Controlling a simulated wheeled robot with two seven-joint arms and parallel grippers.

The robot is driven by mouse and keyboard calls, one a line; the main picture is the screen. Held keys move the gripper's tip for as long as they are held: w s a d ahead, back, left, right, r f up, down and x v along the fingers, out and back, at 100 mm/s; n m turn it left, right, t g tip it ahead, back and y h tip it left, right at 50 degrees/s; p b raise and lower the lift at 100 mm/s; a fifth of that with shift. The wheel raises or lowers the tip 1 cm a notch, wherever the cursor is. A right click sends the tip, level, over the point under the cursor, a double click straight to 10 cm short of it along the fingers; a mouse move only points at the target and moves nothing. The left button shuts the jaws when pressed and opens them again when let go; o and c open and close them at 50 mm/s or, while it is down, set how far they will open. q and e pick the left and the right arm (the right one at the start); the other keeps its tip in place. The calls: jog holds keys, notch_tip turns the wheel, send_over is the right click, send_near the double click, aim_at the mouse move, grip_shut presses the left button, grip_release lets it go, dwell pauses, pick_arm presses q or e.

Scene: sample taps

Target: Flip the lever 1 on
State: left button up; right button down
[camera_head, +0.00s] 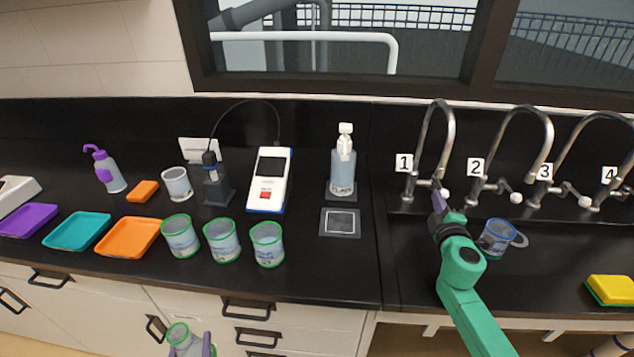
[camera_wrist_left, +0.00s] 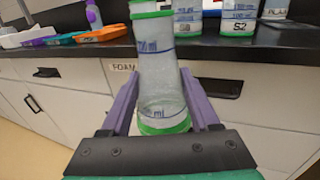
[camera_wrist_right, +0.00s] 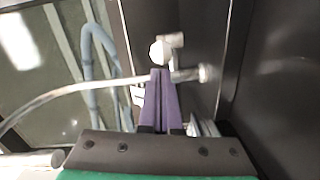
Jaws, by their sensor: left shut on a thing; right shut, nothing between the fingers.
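Tap 1 (camera_head: 447,130), marked by a label "1" (camera_head: 404,163), stands at the left of the tap row. Its lever with a white round knob (camera_head: 445,194) is right at the tips of my right gripper (camera_head: 437,197). In the right wrist view the purple fingers (camera_wrist_right: 160,75) are shut together, with the white knob (camera_wrist_right: 160,53) just beyond their tips; I cannot tell if they touch. My left gripper (camera_head: 190,350) is shut on a clear beaker with green rims (camera_wrist_left: 160,85), held in front of the counter's drawers.
Taps 2 (camera_head: 535,115), 3 and 4 stand to the right. A blue-rimmed cup (camera_head: 497,236) is in the sink area beside my right arm. A yellow-green sponge (camera_head: 610,290) lies at right. Several green-rimmed beakers (camera_head: 222,240), trays (camera_head: 128,238), a meter (camera_head: 269,180) and a pump bottle (camera_head: 342,170) occupy the counter.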

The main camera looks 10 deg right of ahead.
aim_at(447, 196)
jog(key=shift+a, duration=0.1)
pick_arm(q)
jog(key=shift+f, duration=0.15)
jog(key=shift+f, duration=0.15)
pick_arm(e)
jog(key=shift+s+d+n+y, duration=0.15)
jog(key=shift+d+n+y, duration=0.15)
jog(key=shift+d+y, duration=0.1)
